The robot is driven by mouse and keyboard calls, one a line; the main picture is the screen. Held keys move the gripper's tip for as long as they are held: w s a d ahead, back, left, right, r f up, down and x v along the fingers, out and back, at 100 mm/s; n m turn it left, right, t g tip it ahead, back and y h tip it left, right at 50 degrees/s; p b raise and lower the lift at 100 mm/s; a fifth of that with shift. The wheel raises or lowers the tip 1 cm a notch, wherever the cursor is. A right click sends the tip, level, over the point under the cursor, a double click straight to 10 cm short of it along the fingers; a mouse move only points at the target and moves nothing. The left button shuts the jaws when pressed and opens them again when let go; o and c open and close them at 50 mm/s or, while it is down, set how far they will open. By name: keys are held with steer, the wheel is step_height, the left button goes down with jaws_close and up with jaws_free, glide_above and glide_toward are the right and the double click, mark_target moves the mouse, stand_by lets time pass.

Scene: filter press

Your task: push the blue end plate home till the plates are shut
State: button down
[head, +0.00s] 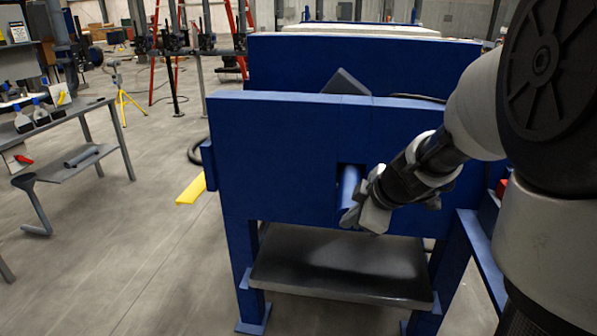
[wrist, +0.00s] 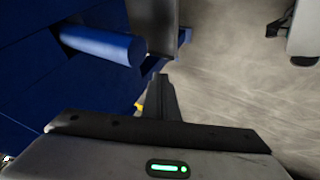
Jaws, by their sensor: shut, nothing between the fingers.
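A large blue panel (head: 270,150) forms the near end of the press, and a second blue panel (head: 360,65) stands behind it. I cannot tell which is the movable end plate. A blue round bar (head: 349,185) shows in a square opening in the near panel. Its free end also shows in the wrist view (wrist: 105,46). My gripper (head: 358,217) is at the lower front of that opening. In the wrist view its closed fingers (wrist: 160,82) are empty, just beside the bar's end; whether they touch it is unclear. The plates' faces are hidden.
A dark grey tray (head: 340,265) spans the press legs below my gripper. A grey workbench (head: 80,120) with tools stands at the left. A yellow bar (head: 191,189) lies on the floor beside the press. The floor between bench and press is mostly clear.

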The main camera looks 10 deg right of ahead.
mark_target(344, 212)
steer(key=w+f, duration=0.1)
steer(key=w, duration=0.3)
steer(key=w+f+p, duration=0.1)
steer(key=shift+w+d+f, duration=0.25)
steer(key=shift+w+f, duration=0.1)
steer(key=shift+w, duration=0.05)
